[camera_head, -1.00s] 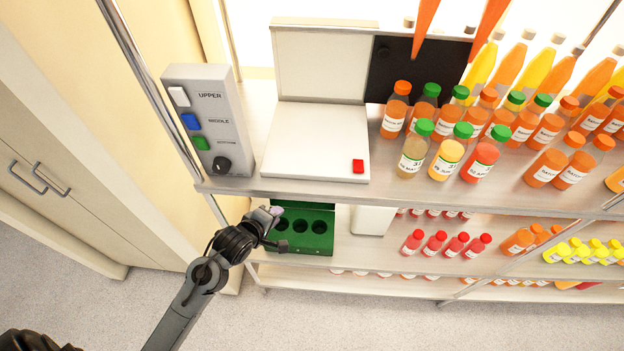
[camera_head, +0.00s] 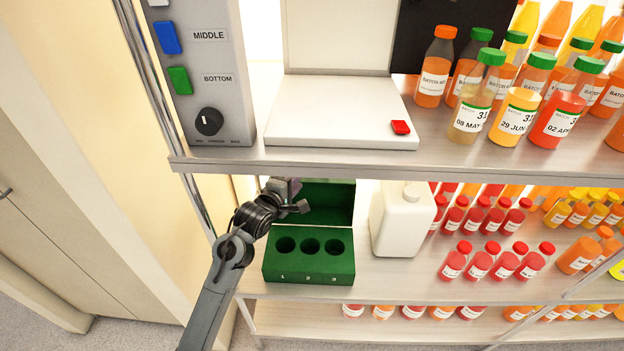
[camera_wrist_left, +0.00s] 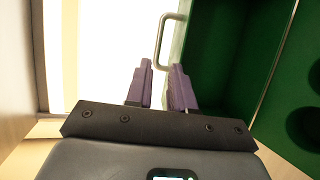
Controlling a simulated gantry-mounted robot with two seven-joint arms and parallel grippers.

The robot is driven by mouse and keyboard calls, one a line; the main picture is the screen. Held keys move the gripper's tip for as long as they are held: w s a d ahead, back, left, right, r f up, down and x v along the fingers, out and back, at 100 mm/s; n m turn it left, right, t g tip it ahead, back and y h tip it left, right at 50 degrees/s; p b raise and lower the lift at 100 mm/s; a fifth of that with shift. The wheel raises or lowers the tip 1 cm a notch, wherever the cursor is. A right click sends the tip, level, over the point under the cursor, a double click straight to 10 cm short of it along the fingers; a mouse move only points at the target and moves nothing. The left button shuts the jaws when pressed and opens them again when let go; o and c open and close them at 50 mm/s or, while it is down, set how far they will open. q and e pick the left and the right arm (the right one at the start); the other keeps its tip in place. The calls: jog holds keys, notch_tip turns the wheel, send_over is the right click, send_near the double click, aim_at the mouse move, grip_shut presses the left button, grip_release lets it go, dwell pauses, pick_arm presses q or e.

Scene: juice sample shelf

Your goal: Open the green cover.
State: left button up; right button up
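The green box (camera_head: 308,268) stands on the shelf below the top board, with three round holes numbered 1, 2 and 3. Its green cover (camera_head: 330,207) stands raised behind the holes, its inner side showing; its upper part is hidden by the shelf board. In the left wrist view a metal handle (camera_wrist_left: 161,38) sticks out from the edge of the cover (camera_wrist_left: 218,55). My left gripper (camera_head: 298,196) is at the cover's left side. Its purple fingers (camera_wrist_left: 158,72) are apart, with the handle's near end at the gap; I see no clamping. My right gripper is out of view.
A white jug (camera_head: 401,222) stands close to the right of the box. The shelf board (camera_head: 330,158) lies just above my gripper. A control panel (camera_head: 205,75) and a white device with a red button (camera_head: 400,127) stand on it. Bottles fill the right.

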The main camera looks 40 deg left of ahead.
aim_at(311, 176)
pick_arm(q)
jog(key=b+x, duration=0.3)
jog(key=x, duration=0.6)
jog(key=shift+w+a+f, duration=0.1)
jog(key=shift+w+a, duration=0.1)
jog(key=shift+w, duration=0.1)
jog(key=shift+w+a+f, duration=0.1)
jog(key=shift+w, duration=0.4)
jog(key=shift+c, duration=0.2)
grip_shut()
